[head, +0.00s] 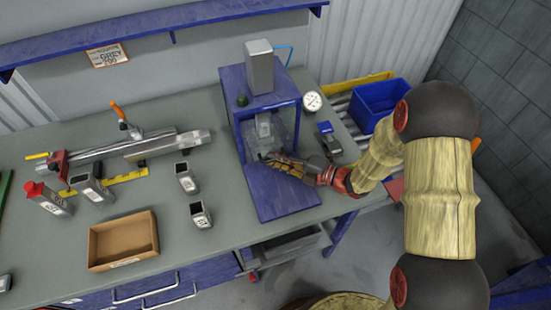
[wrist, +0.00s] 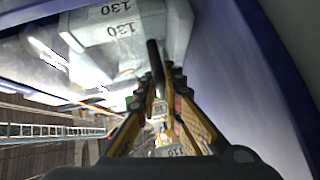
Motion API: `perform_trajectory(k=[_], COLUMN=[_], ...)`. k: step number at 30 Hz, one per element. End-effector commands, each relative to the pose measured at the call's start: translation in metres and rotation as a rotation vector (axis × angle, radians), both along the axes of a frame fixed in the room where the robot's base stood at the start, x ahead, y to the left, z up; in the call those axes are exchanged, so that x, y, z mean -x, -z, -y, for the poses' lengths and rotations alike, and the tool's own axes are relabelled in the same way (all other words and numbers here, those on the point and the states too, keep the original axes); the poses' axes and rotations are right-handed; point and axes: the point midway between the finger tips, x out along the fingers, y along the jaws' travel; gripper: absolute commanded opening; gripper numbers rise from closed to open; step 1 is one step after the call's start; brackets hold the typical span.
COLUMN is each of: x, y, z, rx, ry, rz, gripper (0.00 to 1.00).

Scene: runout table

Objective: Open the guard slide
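The blue guarded machine (head: 285,200) stands on the bench with a grey column on top. Its guard slide (head: 284,128) is a clear panel in the front opening, and a grey block shows behind it. My gripper (head: 272,159) is at the lower front of this opening. In the wrist view my gripper (wrist: 163,82) has its fingers close together on both sides of a dark upright bar (wrist: 154,58), which looks like the slide's handle. Grey faces marked 130 (wrist: 115,27) show beyond the bar. The fingers hide the handle in the head view.
A shelf (head: 150,32) runs above.

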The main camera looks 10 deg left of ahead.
Motion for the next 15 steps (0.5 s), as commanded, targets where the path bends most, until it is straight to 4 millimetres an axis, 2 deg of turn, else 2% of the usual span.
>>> perform_trajectory(k=[3,15], x=[0.0001,0.0002], y=[0.0003,0.0006], z=[0.0001,0.0001], rx=[0.001,0.001], ry=[0.0,0.0], rz=[0.0,-0.001], gripper=[0.0,0.0])
